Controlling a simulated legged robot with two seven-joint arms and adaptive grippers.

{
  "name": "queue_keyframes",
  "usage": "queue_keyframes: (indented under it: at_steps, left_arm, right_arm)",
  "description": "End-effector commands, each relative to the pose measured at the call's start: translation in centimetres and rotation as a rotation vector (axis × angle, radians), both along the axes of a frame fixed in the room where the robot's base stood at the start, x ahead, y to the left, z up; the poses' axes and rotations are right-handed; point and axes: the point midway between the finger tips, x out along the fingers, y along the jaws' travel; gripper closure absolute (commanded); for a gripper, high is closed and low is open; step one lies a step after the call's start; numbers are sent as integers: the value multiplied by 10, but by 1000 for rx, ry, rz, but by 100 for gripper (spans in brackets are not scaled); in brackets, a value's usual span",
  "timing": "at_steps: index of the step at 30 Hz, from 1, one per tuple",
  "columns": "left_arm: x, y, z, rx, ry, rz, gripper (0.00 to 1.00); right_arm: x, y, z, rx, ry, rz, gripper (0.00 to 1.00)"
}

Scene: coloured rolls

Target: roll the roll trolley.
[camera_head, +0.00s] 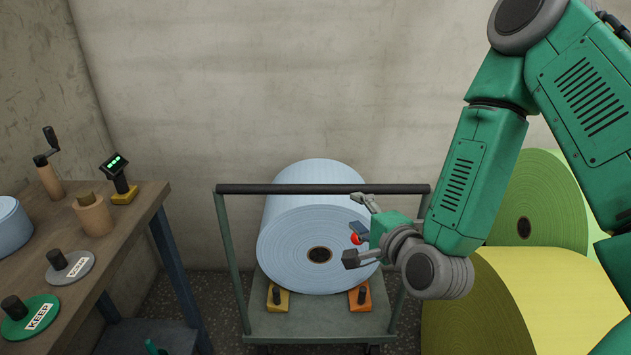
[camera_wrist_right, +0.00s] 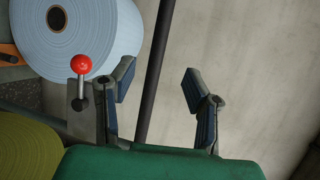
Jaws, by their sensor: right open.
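The roll trolley (camera_head: 318,324) stands by the wall, with a grey deck, side posts and a dark handle bar (camera_head: 270,189) across its top. It carries a large light blue roll (camera_head: 300,230), also in the wrist view (camera_wrist_right: 95,30). My right gripper (camera_head: 357,231) is in front of the roll's right side. In the right wrist view my open right gripper (camera_wrist_right: 157,76) has the dark bar (camera_wrist_right: 152,70) running between its fingers, with gaps on both sides. A red-knobbed lever (camera_wrist_right: 82,66) is beside one finger. My left gripper is out of view.
A yellow wedge (camera_head: 278,300) and an orange wedge (camera_head: 359,299) are at the roll's foot. Green (camera_head: 545,205) and yellow (camera_head: 530,305) rolls stand at right, behind my arm. A wooden bench (camera_head: 115,240) with several tools is at left.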

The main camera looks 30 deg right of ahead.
Motion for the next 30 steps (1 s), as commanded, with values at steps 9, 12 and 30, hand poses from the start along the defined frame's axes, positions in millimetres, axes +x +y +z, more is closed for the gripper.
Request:
queue_keyframes:
  at_steps: [9, 12, 30]
  left_arm:
    - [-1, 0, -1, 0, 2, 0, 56]
    - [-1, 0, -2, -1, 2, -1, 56]
    - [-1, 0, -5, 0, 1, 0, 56]
  right_arm:
    - [42, -9, -9, 3, -8, -3, 57]
    - [64, -10, -13, 3, -7, -2, 57]
    - [133, -20, -29, 3, -2, -2, 57]
